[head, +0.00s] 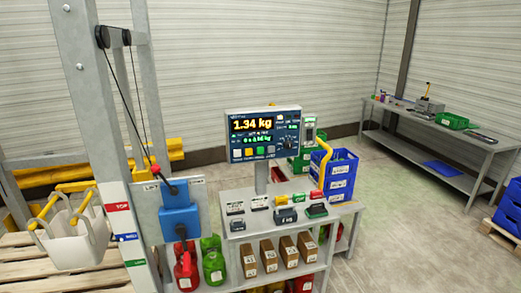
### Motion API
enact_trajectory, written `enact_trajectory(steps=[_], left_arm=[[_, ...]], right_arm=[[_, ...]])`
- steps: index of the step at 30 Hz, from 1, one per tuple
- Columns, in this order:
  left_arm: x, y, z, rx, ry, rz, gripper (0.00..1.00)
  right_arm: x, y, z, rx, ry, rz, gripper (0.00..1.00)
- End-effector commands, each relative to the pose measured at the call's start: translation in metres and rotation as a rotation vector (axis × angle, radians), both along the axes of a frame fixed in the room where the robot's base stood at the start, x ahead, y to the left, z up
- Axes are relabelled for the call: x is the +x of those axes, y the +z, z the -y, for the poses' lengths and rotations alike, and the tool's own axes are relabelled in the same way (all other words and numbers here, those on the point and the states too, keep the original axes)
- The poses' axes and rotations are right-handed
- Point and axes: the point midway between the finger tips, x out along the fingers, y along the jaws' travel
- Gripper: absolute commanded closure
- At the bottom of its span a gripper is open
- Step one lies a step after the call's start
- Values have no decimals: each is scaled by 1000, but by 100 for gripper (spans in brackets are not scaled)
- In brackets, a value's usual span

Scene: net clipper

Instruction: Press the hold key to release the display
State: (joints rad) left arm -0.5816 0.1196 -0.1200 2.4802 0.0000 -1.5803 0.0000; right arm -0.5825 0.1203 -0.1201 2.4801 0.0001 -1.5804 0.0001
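The display unit (262,136) is a dark panel on a post above the grey bench (300,206). Its screen (251,124) is lit and reads 1.34 kg in yellow, with smaller green text below. A row of small coloured keys (255,152) runs under the screen, and a round knob (288,144) sits to their right. The key labels are too small to read, so I cannot tell which is the hold key. Neither of my grippers is in view, and nothing covers the panel's front.
A steel frame with a blue box (180,221) and cables stands left of the bench. A white tub (75,236) is at far left. Small blocks line the bench top, with cartons (269,255) below. A blue crate (338,175) stands behind right.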

Motion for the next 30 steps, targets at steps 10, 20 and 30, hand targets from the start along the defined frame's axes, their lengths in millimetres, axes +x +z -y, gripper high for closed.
enact_trajectory(steps=[10,20,30], left_arm=[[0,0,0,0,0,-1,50],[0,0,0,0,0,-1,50],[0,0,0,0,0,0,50]], right_arm=[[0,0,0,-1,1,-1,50],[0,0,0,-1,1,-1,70],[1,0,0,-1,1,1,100]])
